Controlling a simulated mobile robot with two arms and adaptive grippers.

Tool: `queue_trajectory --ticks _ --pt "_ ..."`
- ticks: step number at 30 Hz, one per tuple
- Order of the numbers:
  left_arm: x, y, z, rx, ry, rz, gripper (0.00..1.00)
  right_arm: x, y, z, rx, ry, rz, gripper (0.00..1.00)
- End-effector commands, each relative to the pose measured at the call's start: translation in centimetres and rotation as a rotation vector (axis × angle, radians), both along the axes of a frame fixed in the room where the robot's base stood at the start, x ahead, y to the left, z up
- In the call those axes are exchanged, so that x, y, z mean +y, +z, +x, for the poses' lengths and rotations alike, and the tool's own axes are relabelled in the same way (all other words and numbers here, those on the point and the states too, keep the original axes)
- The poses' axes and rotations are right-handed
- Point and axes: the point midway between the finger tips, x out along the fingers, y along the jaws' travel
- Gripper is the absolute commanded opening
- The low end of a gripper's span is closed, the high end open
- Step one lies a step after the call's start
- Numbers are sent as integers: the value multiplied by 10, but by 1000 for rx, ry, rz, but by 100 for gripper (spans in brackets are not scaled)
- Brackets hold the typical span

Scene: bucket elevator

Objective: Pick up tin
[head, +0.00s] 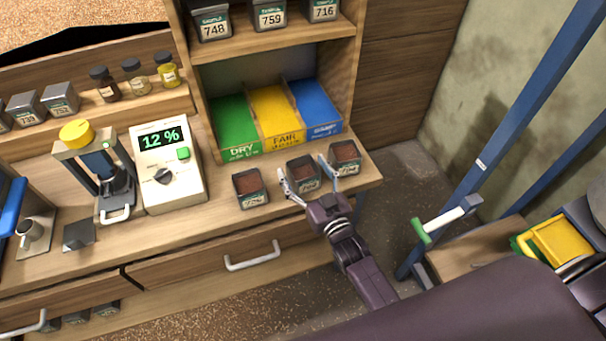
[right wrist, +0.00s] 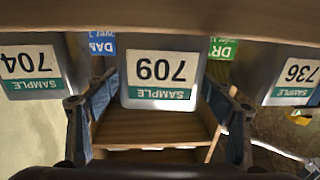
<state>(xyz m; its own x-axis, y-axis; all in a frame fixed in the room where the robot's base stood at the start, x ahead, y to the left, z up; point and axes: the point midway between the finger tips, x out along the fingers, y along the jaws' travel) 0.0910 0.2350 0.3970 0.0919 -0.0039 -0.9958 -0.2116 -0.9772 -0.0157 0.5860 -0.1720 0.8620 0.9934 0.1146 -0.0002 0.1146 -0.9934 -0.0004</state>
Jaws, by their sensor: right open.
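Three open square tins of brown material stand in a row on the counter's front part. The middle tin (head: 304,176) is labelled 709; it also shows in the right wrist view (right wrist: 160,72), where its label is upside down. My right gripper (head: 304,168) is open, with one finger on each side of this tin. The right wrist view also shows the open fingers (right wrist: 160,105) on both sides, with small gaps. Tin 736 (head: 250,189) stands to the left and tin 704 (head: 345,157) to the right in the head view. My left gripper is not in view.
Behind the tins are green (head: 235,125), yellow (head: 274,115) and blue (head: 316,108) sorting bins. A meter reading 12 % (head: 168,165) stands to the left. Several numbered tins fill the shelf (head: 270,42) above. A blue frame (head: 510,125) rises at the right.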

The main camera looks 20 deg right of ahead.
Motion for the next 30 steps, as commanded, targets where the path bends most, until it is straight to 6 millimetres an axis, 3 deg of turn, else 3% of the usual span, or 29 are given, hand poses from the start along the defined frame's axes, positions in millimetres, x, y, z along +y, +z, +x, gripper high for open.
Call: queue_trajectory --ticks 8,21,30 --pt "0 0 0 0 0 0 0 0 -1 3 1 0 0 74" --pt "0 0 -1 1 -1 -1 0 0 -1 2 1 0 -1 26" --pt "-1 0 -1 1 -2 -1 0 0 3 3 -2 0 -1 26"
